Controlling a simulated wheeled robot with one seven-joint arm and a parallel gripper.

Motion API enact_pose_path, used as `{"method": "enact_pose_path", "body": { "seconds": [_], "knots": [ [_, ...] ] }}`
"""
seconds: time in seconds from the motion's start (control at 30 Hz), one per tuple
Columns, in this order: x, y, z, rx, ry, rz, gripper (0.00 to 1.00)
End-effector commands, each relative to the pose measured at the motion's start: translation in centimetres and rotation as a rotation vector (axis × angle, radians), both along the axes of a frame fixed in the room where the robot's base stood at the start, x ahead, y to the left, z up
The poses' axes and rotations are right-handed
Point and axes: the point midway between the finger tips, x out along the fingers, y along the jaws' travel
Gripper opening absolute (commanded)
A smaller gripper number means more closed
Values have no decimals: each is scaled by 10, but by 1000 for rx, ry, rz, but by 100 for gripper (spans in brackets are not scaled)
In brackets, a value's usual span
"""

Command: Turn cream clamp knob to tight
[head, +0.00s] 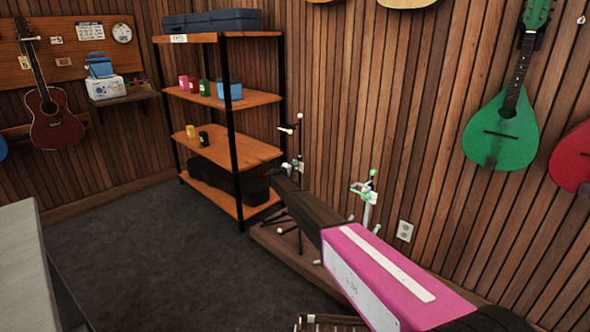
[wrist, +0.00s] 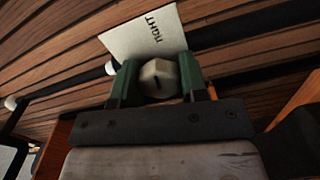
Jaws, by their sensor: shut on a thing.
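In the wrist view, the cream clamp knob (wrist: 160,76) sits between the two green fingers of my gripper (wrist: 157,84). The gripper is shut on the knob. A short dark mark shows on the knob's face, pointing roughly sideways with a slight tilt. A pale label card (wrist: 143,36) lettered TIGHT stands just beyond the knob, its text turned in this view. In the head view, a thin dark stand with pale tips (head: 289,129) rises beyond the end of my arm. My fingers and the knob cannot be made out there.
A second stand with green and white fittings (head: 366,195) stands right of my arm. A wooden shelf rack (head: 232,146) with boxes and cups is left of the dark stand. A low wooden platform (head: 286,246) runs along the slatted wall. Open carpet (head: 150,235) lies at left.

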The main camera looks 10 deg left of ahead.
Motion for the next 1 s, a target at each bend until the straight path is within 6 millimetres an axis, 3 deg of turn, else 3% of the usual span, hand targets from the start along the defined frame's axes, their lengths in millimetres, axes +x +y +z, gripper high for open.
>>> {"method": "enact_pose_path", "body": {
  "seconds": [0.27,0.3,0.33,0.37,0.77,1.0],
  "knots": [
    [-1,1,-1,3,0,-1,16],
    [-1,1,-1,3,0,0,53],
    [-1,1,-1,3,0,0,63],
    [-1,1,-1,3,0,0,65],
    [-5,3,0,1,1,0,65],
    [-28,20,0,0,1,1,65]
  ]
}}
